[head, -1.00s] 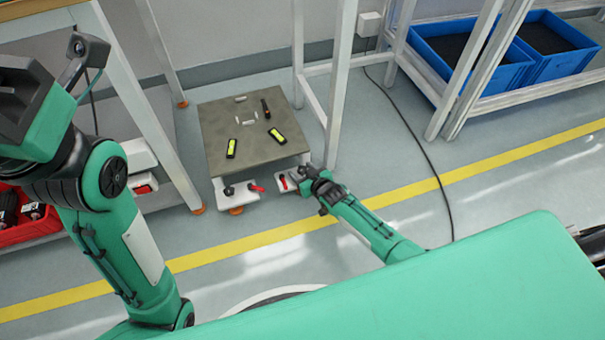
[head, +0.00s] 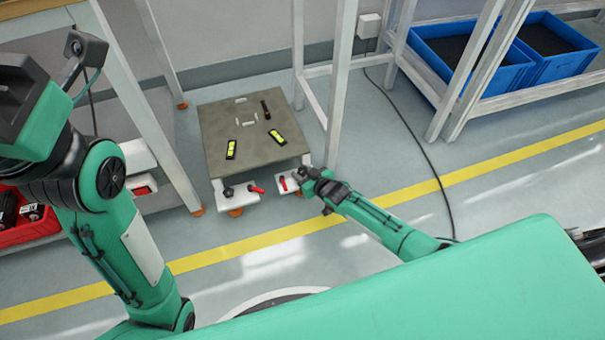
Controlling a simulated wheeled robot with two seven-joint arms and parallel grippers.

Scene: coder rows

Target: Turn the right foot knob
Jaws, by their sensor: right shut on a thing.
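A low platform (head: 222,133) stands on the floor with white feet at its front corners. The left foot (head: 225,197) carries a black knob (head: 228,192) and a red lever (head: 256,190). The right foot (head: 290,193) shows a red lever (head: 283,184). My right gripper (head: 304,178) is at the right foot, shut on the right foot knob, which the fingers hide. My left gripper (head: 27,105) is at the upper left, far from the platform; its fingers cannot be made out.
Two yellow-green levels (head: 277,137) and a dark tool (head: 265,109) lie on the platform. A white frame leg (head: 341,90) rises close behind my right gripper. Blue crates (head: 470,65) sit on a rack at right. A black cable (head: 425,150) crosses the floor.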

